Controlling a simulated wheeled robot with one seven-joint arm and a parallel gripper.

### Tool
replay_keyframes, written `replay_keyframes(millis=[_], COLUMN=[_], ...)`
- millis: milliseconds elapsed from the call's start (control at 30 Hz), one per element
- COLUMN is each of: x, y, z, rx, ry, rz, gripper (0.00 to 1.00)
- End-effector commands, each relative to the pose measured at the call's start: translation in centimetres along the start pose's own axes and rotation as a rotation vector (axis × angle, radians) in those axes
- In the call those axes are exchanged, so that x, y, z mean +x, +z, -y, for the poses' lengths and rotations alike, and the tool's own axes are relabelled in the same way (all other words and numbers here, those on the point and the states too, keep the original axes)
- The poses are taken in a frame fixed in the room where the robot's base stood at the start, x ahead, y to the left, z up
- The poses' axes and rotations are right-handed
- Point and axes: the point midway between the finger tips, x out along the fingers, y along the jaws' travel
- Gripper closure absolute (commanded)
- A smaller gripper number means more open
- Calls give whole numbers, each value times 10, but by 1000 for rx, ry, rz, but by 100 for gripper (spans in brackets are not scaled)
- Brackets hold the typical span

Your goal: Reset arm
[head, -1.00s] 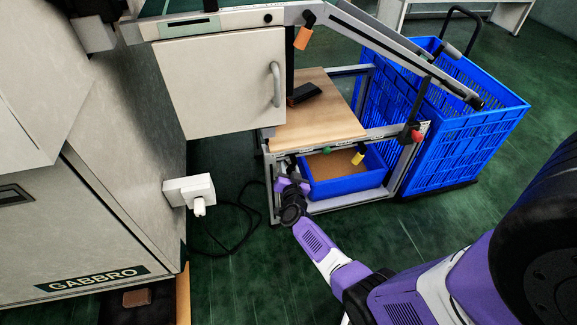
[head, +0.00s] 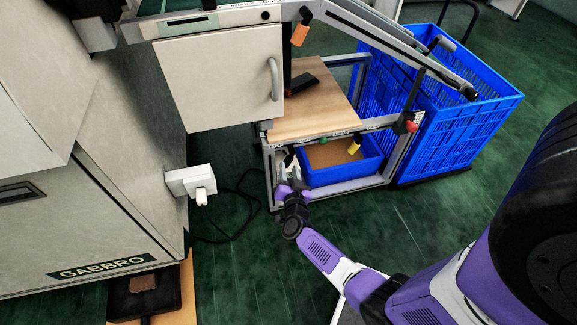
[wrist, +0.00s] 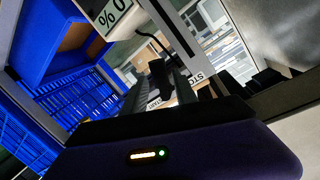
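My purple and white arm reaches in from the lower right in the head view. My gripper (head: 288,172) is at the left front corner of the metal frame stand (head: 271,175), just left of the blue bin (head: 345,173). The fingertips are small and partly hidden there. In the wrist view the dark fingers (wrist: 178,88) point up and away from the purple wrist housing. I cannot make out the gap between them or anything held.
A large blue crate (head: 462,133) stands right of the stand. A wooden shelf (head: 315,115) holds a dark object (head: 303,84). A white cabinet door (head: 220,80) hangs above left. A white plug box (head: 190,181) with a black cable sticks out from the GABBRO machine (head: 60,220). Green floor is open at lower centre.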

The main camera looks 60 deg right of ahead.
Motion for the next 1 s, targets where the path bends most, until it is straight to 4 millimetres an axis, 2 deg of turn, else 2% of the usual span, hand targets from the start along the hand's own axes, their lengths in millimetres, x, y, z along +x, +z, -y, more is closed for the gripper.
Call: replay_keyframes(millis=[433,567,667,767,1000], x=[0,-8,-32,-71,-183], y=[0,2,4,4,-10], z=[0,1,4,11,30], rx=[0,-12,-42,-94,-228], ry=[0,-20,-72,-163,-402], rz=[0,5,18,40,108], gripper=[66,66,66,66,66])
